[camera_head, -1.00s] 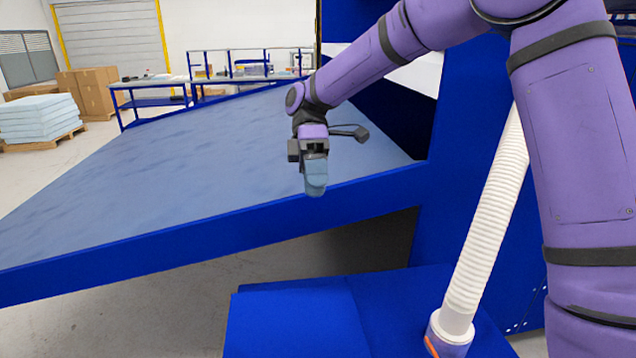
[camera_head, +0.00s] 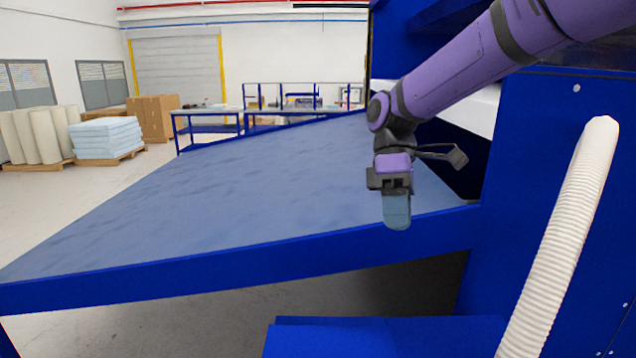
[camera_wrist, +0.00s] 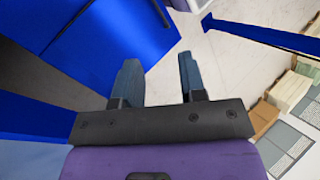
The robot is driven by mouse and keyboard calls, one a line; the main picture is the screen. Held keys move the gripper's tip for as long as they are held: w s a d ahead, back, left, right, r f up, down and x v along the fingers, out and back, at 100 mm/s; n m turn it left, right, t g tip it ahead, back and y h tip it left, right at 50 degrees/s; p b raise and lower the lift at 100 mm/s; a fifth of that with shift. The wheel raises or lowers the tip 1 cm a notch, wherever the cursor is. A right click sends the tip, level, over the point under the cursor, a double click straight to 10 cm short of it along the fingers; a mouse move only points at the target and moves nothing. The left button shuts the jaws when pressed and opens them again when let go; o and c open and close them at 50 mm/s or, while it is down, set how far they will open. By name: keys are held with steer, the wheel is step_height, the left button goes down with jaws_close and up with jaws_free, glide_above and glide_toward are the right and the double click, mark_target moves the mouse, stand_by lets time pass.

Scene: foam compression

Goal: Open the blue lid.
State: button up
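A flat-topped blue panel (camera_head: 390,338) lies low at the bottom of the head view, below the worktable; I cannot tell for sure whether it is the lid. A broad blue surface (camera_wrist: 125,30) shows beyond the fingers in the wrist view. My gripper (camera_head: 397,220) hangs fingers down in front of the table's front edge, above the low panel. In the wrist view my gripper (camera_wrist: 160,75) has its two fingers apart, with nothing between them. It appears to touch nothing.
A large blue-framed table (camera_head: 250,254) with a grey-blue top spans the middle. A tall blue machine wall (camera_head: 540,150) stands at right, with a white ribbed hose (camera_head: 560,240) before it. Pale blue foam sheets (camera_head: 105,138) and cartons stand at the back left.

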steer(key=s+d+r+m+t, duration=0.2)
steer(key=s+d+m+t, duration=0.3)
steer(key=s+d, duration=0.3)
steer(key=s+d+r+m+t, duration=0.2)
steer(key=s+d+m+t, duration=0.4)
steer(key=s+d+m, duration=0.2)
steer(key=shift+s+d+r+t, duration=0.15)
steer(key=shift+s+r+t, duration=0.2)
steer(key=shift+s, duration=0.5)
steer(key=shift+s+d, duration=0.15)
steer(key=shift+c, duration=0.9)
jaws_close()
